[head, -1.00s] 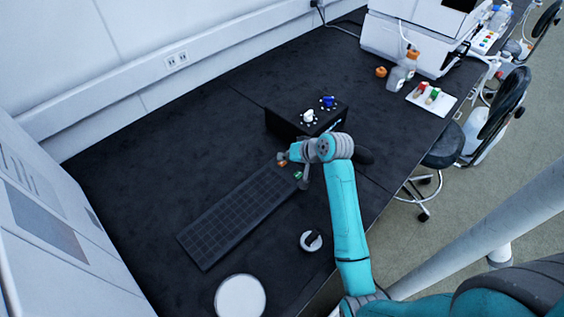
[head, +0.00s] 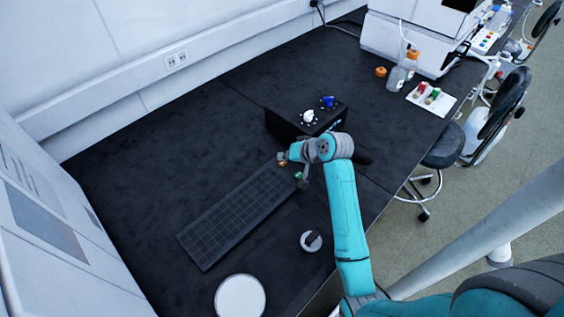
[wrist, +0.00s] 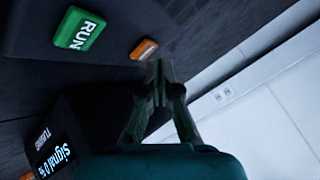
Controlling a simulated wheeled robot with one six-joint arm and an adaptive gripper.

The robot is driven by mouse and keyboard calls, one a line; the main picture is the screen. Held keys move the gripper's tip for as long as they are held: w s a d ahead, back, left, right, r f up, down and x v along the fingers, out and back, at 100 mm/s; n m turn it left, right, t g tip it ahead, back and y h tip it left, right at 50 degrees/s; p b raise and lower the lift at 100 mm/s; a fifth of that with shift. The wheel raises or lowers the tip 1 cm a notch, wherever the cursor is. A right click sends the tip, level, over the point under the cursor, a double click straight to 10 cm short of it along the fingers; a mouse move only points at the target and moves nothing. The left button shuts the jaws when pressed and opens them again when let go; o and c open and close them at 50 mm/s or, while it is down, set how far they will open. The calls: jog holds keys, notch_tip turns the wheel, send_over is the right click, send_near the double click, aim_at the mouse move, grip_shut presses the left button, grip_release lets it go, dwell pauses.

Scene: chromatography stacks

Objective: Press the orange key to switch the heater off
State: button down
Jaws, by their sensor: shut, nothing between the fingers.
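The orange key (wrist: 144,49) shows in the wrist view beside the green RUN key (wrist: 80,29), on a dark surface. In the head view a small bit of the orange key (head: 282,161) shows at the upper right end of the black gridded panel, partly covered by my wrist; the green key (head: 298,175) is just to its lower right. My gripper (wrist: 159,66) is shut and empty, with its fingertips just to the right of the orange key in the wrist view. I cannot tell whether they touch it.
A black box (head: 281,124) with white and blue knobs stands behind my wrist. Its lit display (wrist: 55,160) reads "Signal 0 %". A round white lid (head: 240,297) and a small round item (head: 311,241) lie in front. The bench's left part is clear.

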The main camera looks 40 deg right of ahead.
aim_at(284, 163)
jog(key=shift+f, duration=0.25)
jog(key=shift+f, duration=0.2)
dwell(0.6)
jog(key=shift+r, duration=0.45)
jog(key=shift+r, duration=3)
